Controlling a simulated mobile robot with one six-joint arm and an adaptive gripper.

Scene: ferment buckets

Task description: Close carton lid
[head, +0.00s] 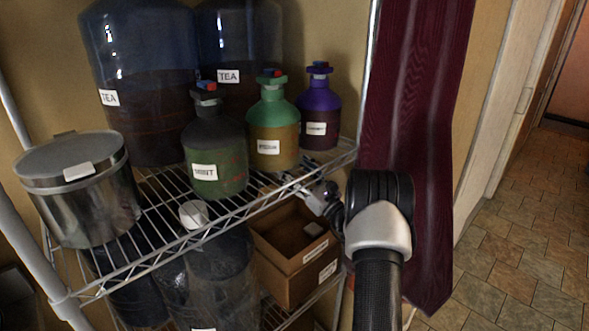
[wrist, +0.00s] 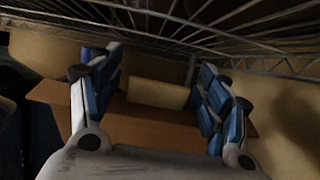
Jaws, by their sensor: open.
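A brown cardboard carton (head: 287,261) stands on the lower wire shelf, with its top open and white labels on its front. Part of its inside shows in the head view, with a small pale item in it. In the wrist view my gripper (wrist: 158,95) is open and empty, with blue-padded fingers spread wide. A brown cardboard panel (wrist: 140,115) of the carton lies between and beyond the fingers. I cannot tell whether they touch it.
The upper wire shelf (head: 165,240) lies close over the carton. It bears a mint bottle (head: 215,150), a green-topped bottle (head: 273,125), a purple bottle (head: 318,110), a metal bucket (head: 80,195) and large tea jugs (head: 140,80). A maroon curtain (head: 425,120) hangs at right.

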